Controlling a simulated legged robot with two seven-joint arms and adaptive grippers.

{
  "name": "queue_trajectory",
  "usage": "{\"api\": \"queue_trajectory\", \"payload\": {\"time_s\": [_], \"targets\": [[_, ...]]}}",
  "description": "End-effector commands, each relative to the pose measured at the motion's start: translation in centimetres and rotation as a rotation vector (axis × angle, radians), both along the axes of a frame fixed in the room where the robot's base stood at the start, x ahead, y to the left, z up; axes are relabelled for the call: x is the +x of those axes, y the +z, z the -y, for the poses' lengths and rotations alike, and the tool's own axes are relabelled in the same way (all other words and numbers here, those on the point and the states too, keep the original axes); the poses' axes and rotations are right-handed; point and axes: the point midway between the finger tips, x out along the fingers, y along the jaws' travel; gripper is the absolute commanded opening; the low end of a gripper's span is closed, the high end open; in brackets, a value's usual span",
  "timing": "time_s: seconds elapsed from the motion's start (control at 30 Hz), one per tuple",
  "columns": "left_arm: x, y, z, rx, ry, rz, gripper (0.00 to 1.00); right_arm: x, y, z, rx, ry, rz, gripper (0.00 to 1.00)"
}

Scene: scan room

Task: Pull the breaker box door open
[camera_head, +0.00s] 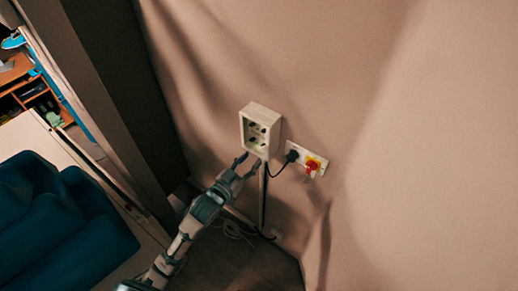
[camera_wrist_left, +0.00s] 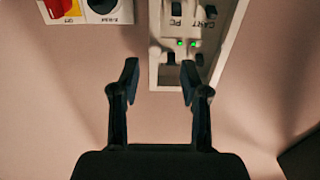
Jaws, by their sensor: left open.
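The white breaker box (camera_head: 261,107) is fixed to the wall, with dark switches showing inside its frame. In the left wrist view, the breaker box (camera_wrist_left: 154,65) is at the top right, with switches, two green lights and lettering. I cannot make out a separate door panel over the switches in either view. My left gripper (camera_head: 249,162) is open just below the box's lower edge. My right gripper is not in view.
A cable and a post run down below the box. A blue seat (camera_head: 60,220) and shelves are at the left.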

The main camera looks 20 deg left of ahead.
Motion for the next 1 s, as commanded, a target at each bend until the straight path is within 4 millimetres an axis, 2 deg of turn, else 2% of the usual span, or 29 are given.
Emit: {"api": "queue_trajectory", "payload": {"time_s": [0.1,0.3,0.7,0.8,0.9,1.0], "targets": [[2.4,0.2,0.9,-0.002,0.000,0.002,0.45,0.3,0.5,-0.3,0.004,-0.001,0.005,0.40],[4.8,0.0,1.5,-0.004,0.000,0.001,0.45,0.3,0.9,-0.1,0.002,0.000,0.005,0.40],[5.5,-0.1,1.8,-0.003,0.000,0.001,0.45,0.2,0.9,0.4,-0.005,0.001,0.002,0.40],[5.5,-0.1,1.8,-0.003,0.000,0.001,0.20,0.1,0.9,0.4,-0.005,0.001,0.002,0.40],[5.6,-0.1,1.8,-0.001,0.002,0.001,0.00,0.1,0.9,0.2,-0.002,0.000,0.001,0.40],[5.6,-0.1,1.8,0.000,0.003,0.001,0.00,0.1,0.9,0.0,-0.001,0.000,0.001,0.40]]}}
